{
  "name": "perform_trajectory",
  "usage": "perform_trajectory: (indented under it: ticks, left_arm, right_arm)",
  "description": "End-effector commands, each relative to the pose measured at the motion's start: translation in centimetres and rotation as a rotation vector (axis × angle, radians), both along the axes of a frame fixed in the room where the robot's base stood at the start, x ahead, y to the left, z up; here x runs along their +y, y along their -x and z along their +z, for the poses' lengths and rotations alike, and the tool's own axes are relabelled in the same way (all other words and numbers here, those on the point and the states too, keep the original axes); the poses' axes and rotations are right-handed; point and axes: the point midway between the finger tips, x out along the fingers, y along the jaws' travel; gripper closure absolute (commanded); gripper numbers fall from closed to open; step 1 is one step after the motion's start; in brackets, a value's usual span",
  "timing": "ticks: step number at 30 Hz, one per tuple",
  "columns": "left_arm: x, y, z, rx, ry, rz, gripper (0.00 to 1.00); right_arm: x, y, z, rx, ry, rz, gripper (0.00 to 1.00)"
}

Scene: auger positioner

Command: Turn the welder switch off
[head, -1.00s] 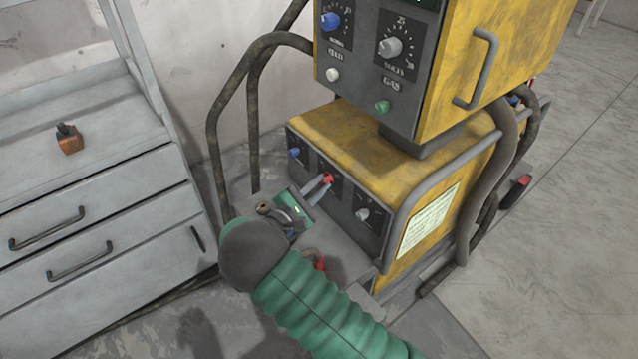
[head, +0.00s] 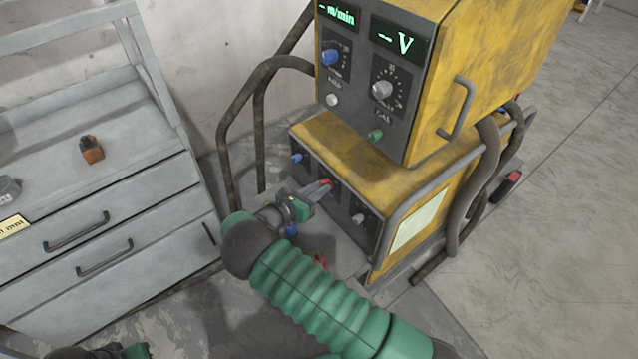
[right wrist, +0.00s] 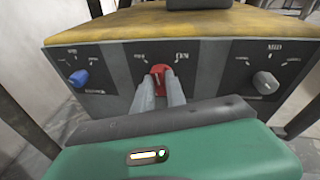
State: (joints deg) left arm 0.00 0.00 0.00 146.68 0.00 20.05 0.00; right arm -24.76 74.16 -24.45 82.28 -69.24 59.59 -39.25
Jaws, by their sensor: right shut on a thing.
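The red welder switch (right wrist: 159,77) is on the lower front panel of the yellow welder, between an OFF mark on the left and an ON mark on the right. In the right wrist view it stands roughly upright, and I cannot tell its exact setting. It also shows in the head view (head: 325,182). My right gripper (head: 318,190) is shut on it, with one finger on each side; the fingers (right wrist: 160,90) hide its lower part. A piece of my left arm shows at the lower left edge of the head view, without its fingers.
A blue knob (right wrist: 78,78) and a grey knob (right wrist: 265,82) flank the switch. The upper unit's displays (head: 399,40) are lit green. A grey drawer cabinet (head: 110,215) stands left, with a small orange object (head: 92,151) on top. Cables and a bent rail surround the welder.

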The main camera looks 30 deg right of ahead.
Motion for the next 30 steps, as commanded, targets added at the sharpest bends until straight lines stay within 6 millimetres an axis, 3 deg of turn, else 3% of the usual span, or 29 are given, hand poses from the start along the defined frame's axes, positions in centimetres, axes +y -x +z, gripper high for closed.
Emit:
perform_trajectory:
  ticks: [6,18,30]
  left_arm:
    - [0.0,0.0,1.2,0.0,0.0,0.0,1.0]
    - [0.0,-0.01,1.16,0.0,0.0,0.0,1.0]
    - [0.0,0.0,0.97,0.0,0.0,0.0,1.0]
  right_arm:
    - [-0.03,-0.42,0.35,0.196,0.016,0.001,1.0]
    - [0.01,-0.84,0.18,0.51,0.044,0.004,1.0]
    - [0.05,-1.07,0.23,0.642,0.056,0.007,1.0]
